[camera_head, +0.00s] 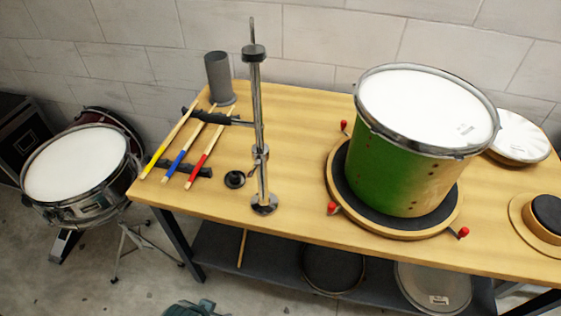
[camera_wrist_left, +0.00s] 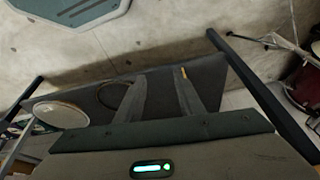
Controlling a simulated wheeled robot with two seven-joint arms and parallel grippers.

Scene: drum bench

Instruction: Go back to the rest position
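My left gripper (camera_wrist_left: 162,88) shows in the left wrist view, low over the floor and pointing toward the space under the bench. Its two grey fingers stand apart with a gap between them, and nothing is held there. Neither gripper shows clearly in the head view, and my right gripper is in no frame. The wooden bench (camera_head: 290,122) fills the middle of the head view. A green and yellow drum (camera_head: 400,165) with a white head stands upright on a round dark-topped base (camera_head: 340,192) with red knobs.
A metal stand (camera_head: 259,120), a grey cup (camera_head: 218,78) and yellow, blue and red-marked sticks (camera_head: 182,150) are on the bench's left. White discs (camera_head: 518,138) lie at its right. A snare drum (camera_head: 75,165) stands on the floor left. The lower shelf (camera_head: 222,245) holds round pieces.

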